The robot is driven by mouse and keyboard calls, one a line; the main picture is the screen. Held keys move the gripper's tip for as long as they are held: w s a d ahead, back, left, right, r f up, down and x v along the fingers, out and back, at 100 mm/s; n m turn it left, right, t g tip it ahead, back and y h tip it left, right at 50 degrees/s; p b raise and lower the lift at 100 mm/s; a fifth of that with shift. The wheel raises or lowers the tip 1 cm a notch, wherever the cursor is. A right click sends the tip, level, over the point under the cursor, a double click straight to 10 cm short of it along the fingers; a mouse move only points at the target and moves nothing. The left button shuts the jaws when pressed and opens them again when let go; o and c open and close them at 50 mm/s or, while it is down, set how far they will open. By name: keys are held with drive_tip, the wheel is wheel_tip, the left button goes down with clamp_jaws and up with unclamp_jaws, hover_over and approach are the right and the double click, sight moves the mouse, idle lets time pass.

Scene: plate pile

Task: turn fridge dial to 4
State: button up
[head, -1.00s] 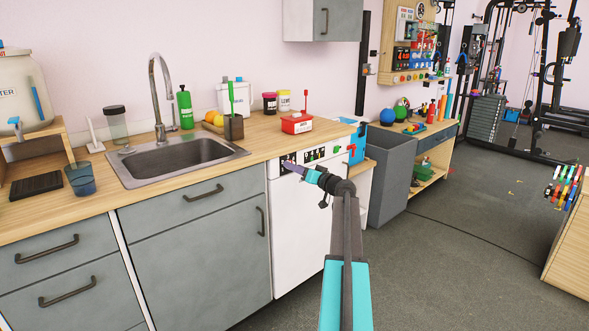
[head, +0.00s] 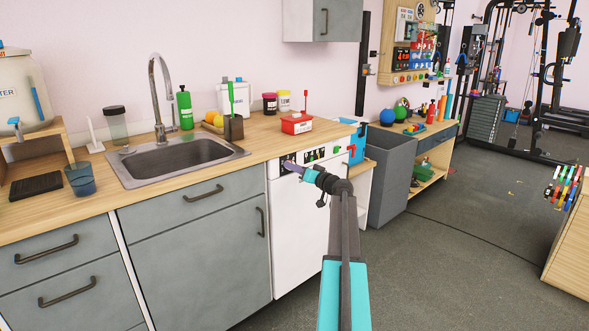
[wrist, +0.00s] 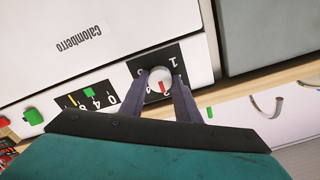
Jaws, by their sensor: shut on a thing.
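The fridge (head: 298,235) is a white cabinet under the counter's right end, with black control panels along its top edge. In the wrist view its white front (wrist: 95,45) reads "Calomberro" and appears turned around. My gripper (wrist: 160,80) is shut on the dial, one dark finger on each side. In the head view my gripper (head: 293,168) reaches the leftmost panel, covering the dial.
A second black panel (wrist: 88,100) with 0, 4, 8 and a coloured pointer lies beside the dial, then a green knob (wrist: 33,116). A red box (head: 296,123) stands on the counter above. A grey bin (head: 390,175) stands right of the fridge.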

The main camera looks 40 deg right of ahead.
drive_tip(key=m+p, duration=0.2)
drive_tip(key=m, duration=0.9)
drive_tip(key=shift+m, duration=0.3)
drive_tip(key=shift+f, duration=0.1)
idle(0.3)
drive_tip(key=o, duration=1)
drive_tip(key=shift+o, duration=0.2)
drive_tip(key=shift+s, duration=0.15)
drive_tip(key=s+a, duration=0.1)
drive_tip(key=s, duration=1.2)
drive_tip(key=shift+s+p, duration=0.25)
drive_tip(key=shift+p, duration=0.15)
